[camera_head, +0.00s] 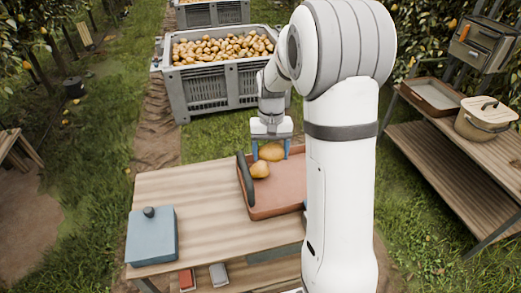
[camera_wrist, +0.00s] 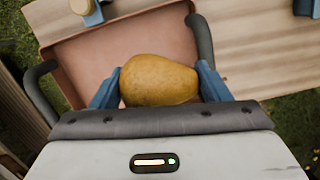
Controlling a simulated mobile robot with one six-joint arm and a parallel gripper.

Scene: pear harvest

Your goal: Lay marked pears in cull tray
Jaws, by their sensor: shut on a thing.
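My gripper (camera_head: 271,150) is shut on a yellow-brown pear (camera_wrist: 158,82), with one blue finger on each side of it. The held pear also shows in the head view (camera_head: 271,153), over the terracotta tray with dark grey handles (camera_head: 275,202). I cannot tell whether it touches the tray floor. A second pear (camera_head: 260,170) lies in the tray near its left handle, just in front of the held one. The wrist view shows the tray (camera_wrist: 90,55) beneath the held pear. My arm hides the tray's right part in the head view. No mark shows clearly on either pear.
The wooden table (camera_head: 190,200) is clear left of the tray, except for a blue box with a dark knob (camera_head: 152,238) at front left. A grey crate full of pears (camera_head: 225,88) stands behind. A wooden rack at right holds a shallow tray (camera_head: 437,96) and a lidded basket (camera_head: 487,122).

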